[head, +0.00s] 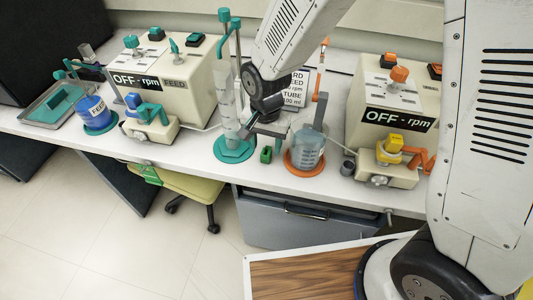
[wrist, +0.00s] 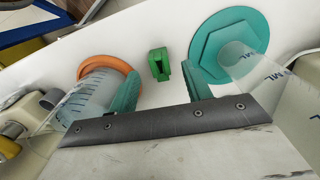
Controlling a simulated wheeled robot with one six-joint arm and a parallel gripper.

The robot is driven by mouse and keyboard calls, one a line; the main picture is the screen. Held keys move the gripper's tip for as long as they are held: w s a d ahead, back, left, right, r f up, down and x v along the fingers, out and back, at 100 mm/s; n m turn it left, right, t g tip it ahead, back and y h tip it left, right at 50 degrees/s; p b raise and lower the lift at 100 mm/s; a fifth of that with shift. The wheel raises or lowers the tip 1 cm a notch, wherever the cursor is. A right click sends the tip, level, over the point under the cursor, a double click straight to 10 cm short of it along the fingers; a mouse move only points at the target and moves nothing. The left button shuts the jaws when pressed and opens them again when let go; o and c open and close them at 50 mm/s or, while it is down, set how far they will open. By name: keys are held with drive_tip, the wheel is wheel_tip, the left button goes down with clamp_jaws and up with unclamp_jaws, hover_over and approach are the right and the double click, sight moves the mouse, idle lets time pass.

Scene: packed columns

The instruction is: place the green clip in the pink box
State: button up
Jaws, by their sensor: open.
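The green clip (head: 266,155) is small and stands on the white bench between a teal round base and an orange one. In the wrist view the green clip (wrist: 159,64) lies beyond my fingertips, in line with the gap between them. My gripper (wrist: 160,88) is open, with a teal finger on each side and nothing between them. In the head view my gripper (head: 258,133) is over the bench, just behind and left of the clip, partly hidden by my arm. I see no pink box in either view.
A clear column on a teal base (head: 234,150) stands close left of the clip. A beaker on an orange base (head: 305,160) stands close right. Pump units (head: 170,75) flank them. The bench's front edge is near; a chair (head: 190,180) and drawer (head: 300,215) are below.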

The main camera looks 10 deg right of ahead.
sight(266, 156)
wheel_tip(266, 156, down, 4)
drive_tip(key=shift+w+f, duration=0.1)
clamp_jaws()
idle(0.4)
